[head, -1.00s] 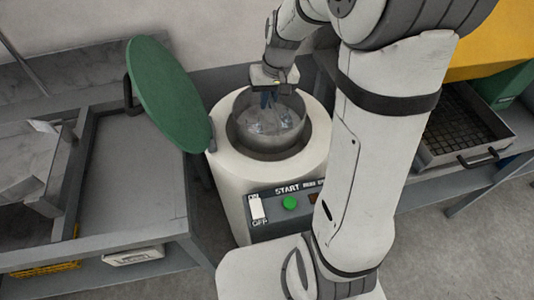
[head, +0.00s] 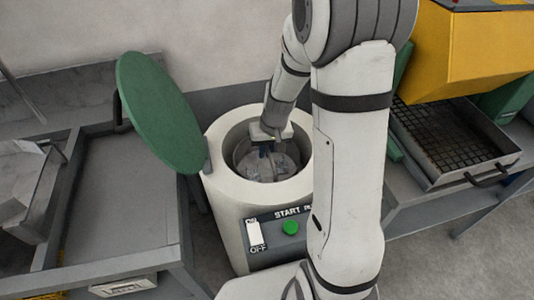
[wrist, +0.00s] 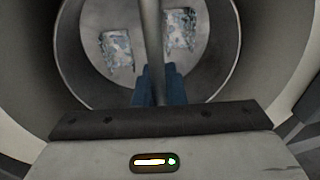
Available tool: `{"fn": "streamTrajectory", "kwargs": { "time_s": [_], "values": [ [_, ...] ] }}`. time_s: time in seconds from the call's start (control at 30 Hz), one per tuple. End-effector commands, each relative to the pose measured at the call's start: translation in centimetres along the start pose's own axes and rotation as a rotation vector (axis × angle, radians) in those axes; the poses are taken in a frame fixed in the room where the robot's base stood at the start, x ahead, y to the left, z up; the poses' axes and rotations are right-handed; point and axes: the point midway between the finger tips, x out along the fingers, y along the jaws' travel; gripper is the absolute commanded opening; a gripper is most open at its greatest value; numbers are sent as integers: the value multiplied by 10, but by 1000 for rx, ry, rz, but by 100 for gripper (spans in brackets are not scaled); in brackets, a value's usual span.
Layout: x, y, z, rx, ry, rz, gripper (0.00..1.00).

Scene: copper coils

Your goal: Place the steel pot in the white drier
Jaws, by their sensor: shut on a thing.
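The white drier (head: 232,187) is a round white drum with its green lid (head: 160,112) swung open to the left. The steel pot (head: 281,167) sits down inside the drier's opening, its rim below the drier's top. My gripper (head: 266,148) reaches down into the opening and is shut on the pot; in the wrist view its blue fingers (wrist: 157,86) close on a thin upright part of the pot (wrist: 150,35). Pale bluish, flat pieces (wrist: 180,30) lie in the pot. Whether the pot touches the drier's floor is hidden.
The drier's front has a green START button (head: 291,227) and a white switch (head: 254,233). A grey bench (head: 125,205) stands left. A tray with a black grid (head: 450,140) and a yellow machine (head: 475,45) are at right.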

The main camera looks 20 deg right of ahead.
Motion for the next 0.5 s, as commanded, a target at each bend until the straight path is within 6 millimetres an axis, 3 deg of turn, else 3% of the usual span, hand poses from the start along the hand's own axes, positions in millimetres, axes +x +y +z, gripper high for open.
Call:
{"fn": "streamTrajectory", "kwargs": {
  "time_s": [0.1, 0.43, 0.47, 0.5],
  "values": [
    [13, 2, 1, 0, 0, 0, 0],
    [17, 2, 1, -1, 1, 0, 0],
    [17, 2, 2, -1, 0, 0, 11],
    [16, 2, 1, -1, 0, 0, 14]
  ]
}}
